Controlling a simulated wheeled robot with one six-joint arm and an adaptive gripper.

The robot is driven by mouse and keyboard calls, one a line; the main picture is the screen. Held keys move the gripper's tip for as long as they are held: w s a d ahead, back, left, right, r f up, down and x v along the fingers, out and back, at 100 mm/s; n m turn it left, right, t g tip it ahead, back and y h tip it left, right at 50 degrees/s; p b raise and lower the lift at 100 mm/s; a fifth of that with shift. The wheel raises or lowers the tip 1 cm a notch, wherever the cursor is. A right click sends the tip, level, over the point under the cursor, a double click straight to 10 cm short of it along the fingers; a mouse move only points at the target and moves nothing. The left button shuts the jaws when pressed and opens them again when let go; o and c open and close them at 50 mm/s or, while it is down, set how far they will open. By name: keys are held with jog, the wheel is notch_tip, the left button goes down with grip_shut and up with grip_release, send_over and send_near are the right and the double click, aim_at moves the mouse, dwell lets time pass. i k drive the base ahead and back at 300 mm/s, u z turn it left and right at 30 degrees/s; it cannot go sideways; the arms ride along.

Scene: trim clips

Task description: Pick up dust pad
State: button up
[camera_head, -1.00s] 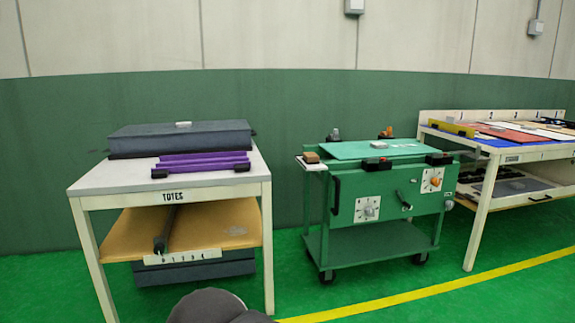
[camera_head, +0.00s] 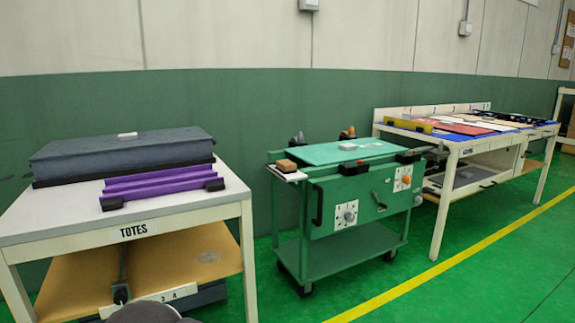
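I cannot tell for sure which thing is the dust pad. A small brown block (camera_head: 286,165) sits on a white side shelf (camera_head: 291,175) at the left end of the green cart (camera_head: 345,238). A small pale grey block (camera_head: 348,146) lies on the cart's green top. Another small whitish block (camera_head: 127,135) lies on the dark grey tote on the left table. My gripper is not in view; only a rounded dark part of my arm shows at the bottom edge.
The left table (camera_head: 225,203), labelled TOTES, holds the grey tote (camera_head: 120,157) and purple folded pieces (camera_head: 160,184). A long bench (camera_head: 470,150) with panels stands at the right. Green floor (camera_head: 490,270) with a yellow line is free in front of the cart and bench.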

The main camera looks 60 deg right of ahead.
aim_at(286, 167)
jog(key=z, duration=0.8)
jog(key=i, duration=0.95)
jog(key=z, duration=0.9)
